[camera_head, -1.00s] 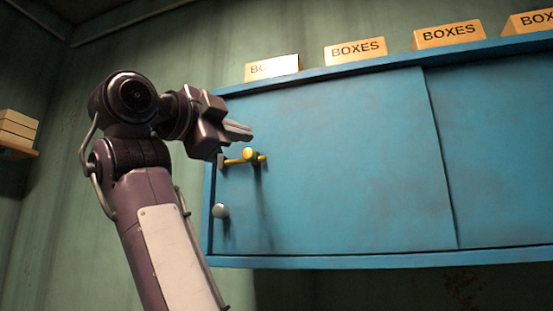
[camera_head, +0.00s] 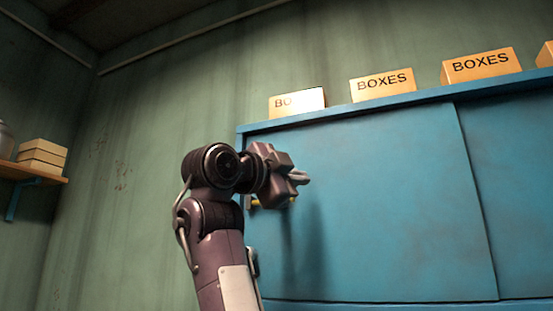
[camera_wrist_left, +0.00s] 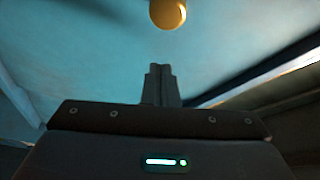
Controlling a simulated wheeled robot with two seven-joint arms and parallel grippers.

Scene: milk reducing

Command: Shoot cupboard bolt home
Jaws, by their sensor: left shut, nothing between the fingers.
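The blue cupboard (camera_head: 390,210) hangs on the wall at the right of the head view. Its yellow bolt (camera_head: 255,203) is at the left edge of the door, largely hidden behind my left gripper. My left gripper (camera_head: 303,177) is shut and empty, in front of the door just above the bolt. In the left wrist view the shut fingers (camera_wrist_left: 161,84) point toward the blue door, and the bolt's round yellow knob (camera_wrist_left: 168,14) shows at the top edge, apart from the fingertips. I cannot tell how far the bolt is slid. My right gripper is out of view.
Several yellow boxes (camera_head: 382,85) labelled BOXES stand on top of the cupboard. A wall shelf (camera_head: 28,175) with stacked boxes (camera_head: 42,156) is at far left. The green wall between shelf and cupboard is clear.

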